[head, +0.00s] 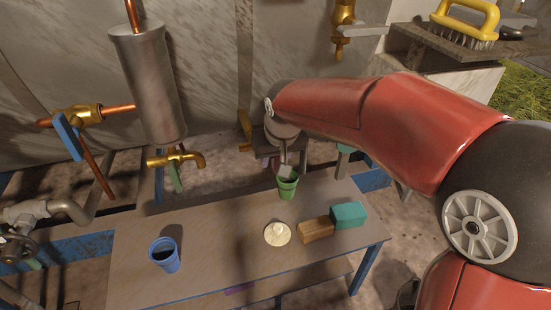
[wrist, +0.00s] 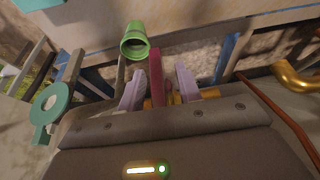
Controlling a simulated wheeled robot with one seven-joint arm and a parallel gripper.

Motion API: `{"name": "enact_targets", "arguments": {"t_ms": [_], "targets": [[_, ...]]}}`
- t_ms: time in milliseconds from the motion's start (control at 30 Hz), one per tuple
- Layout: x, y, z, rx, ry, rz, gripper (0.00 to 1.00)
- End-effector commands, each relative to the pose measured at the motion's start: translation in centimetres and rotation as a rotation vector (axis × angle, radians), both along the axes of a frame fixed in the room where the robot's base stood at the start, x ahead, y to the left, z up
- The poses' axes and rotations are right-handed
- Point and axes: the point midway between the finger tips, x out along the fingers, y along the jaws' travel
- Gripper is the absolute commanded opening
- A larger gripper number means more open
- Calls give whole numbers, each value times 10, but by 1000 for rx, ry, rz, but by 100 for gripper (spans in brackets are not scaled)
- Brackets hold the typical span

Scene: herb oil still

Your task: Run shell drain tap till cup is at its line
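A grey metal shell (head: 152,85) hangs at the left in the head view, with a brass tap (head: 178,157) with a green handle at its foot. A green cup (head: 287,186) stands at the table's far edge; it also shows in the wrist view (wrist: 135,42). A blue cup (head: 164,255) stands at the table's left. My gripper (wrist: 158,78) is open, its lilac fingers on either side of a crimson handle (wrist: 156,72), with a visible gap to the right finger. Brass shows behind the handle. My arm hides most of this tap in the head view. The cups' fill levels are not readable.
On the table (head: 225,262) are a pale dish (head: 277,234), a brown block (head: 315,230) and a teal block (head: 348,215). A blue-handled valve (head: 68,135) is at the left. A brass tap (head: 343,25) is on the wall above. The table's front middle is clear.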

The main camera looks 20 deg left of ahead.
Motion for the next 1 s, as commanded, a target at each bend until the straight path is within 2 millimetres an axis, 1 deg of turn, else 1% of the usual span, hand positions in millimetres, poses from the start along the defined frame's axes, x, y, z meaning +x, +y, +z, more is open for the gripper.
{"name": "enact_targets", "arguments": {"t_ms": [100, 367, 600, 633, 833, 1000], "targets": [[2, 1, -6, 1, -1, 0, 34], [3, 1, -7, 1, -2, 0, 34], [3, 1, -7, 1, -1, 0, 3], [3, 1, -7, 1, -1, 0, 0], [2, 2, -7, -11, -8, 2, 0], [1, 3, -10, -100, -61, 7, 0]]}}
